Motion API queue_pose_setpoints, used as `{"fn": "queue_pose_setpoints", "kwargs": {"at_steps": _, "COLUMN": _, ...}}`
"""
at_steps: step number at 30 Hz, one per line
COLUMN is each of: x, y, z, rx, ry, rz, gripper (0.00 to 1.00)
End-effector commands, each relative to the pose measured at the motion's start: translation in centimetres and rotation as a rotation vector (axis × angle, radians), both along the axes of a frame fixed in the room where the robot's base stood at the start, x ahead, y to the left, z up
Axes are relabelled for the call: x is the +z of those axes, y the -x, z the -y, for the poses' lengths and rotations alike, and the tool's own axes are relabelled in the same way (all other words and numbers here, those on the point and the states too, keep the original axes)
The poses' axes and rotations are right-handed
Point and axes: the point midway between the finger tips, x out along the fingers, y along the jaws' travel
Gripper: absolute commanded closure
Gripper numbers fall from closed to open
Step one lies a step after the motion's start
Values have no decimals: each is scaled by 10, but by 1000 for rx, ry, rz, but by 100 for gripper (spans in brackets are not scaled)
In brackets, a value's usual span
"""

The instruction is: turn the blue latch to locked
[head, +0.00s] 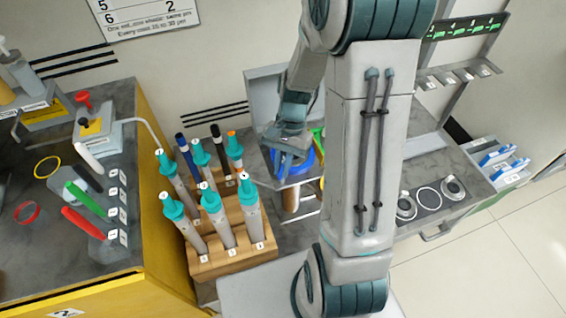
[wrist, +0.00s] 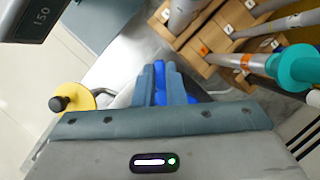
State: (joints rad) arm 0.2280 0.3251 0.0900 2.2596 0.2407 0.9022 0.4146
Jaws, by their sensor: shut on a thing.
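The blue latch (head: 304,160) shows in the head view left of my upright arm link, partly hidden behind my gripper (head: 283,160). In the wrist view, my gripper (wrist: 165,75) is shut on a narrow blue part of the latch (wrist: 160,80), which shows between the two fingers. The fingers hide much of the latch. I cannot read its locked or unlocked marking from here.
A wooden rack (head: 232,256) with several teal-capped grey rods stands left of the latch, close to my gripper. A yellow disc with a dark knob (wrist: 74,98) shows in the wrist view. Grey counter (head: 455,193) with round fittings lies right of my arm.

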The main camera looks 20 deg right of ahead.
Motion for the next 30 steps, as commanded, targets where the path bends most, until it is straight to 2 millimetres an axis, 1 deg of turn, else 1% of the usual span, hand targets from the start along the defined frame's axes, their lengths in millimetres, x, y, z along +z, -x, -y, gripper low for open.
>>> {"fn": "queue_pose_setpoints", "kwargs": {"at_steps": 6, "x": 1, "y": -1, "z": 0, "rx": 46, "ry": 0, "rz": 1, "gripper": 100}}
{"fn": "queue_pose_setpoints", "kwargs": {"at_steps": 19, "x": 0, "y": -1, "z": 0, "rx": 55, "ry": 1, "rz": 2, "gripper": 100}}
{"fn": "queue_pose_setpoints", "kwargs": {"at_steps": 20, "x": 0, "y": -1, "z": 0, "rx": 55, "ry": 1, "rz": 2, "gripper": 85}}
{"fn": "queue_pose_setpoints", "kwargs": {"at_steps": 21, "x": 0, "y": -1, "z": 0, "rx": 54, "ry": 1, "rz": 2, "gripper": 73}}
{"fn": "queue_pose_setpoints", "kwargs": {"at_steps": 22, "x": 0, "y": -1, "z": 0, "rx": 54, "ry": 1, "rz": 2, "gripper": 68}}
{"fn": "queue_pose_setpoints", "kwargs": {"at_steps": 30, "x": 1, "y": -1, "z": 0, "rx": 53, "ry": 0, "rz": 2, "gripper": 68}}
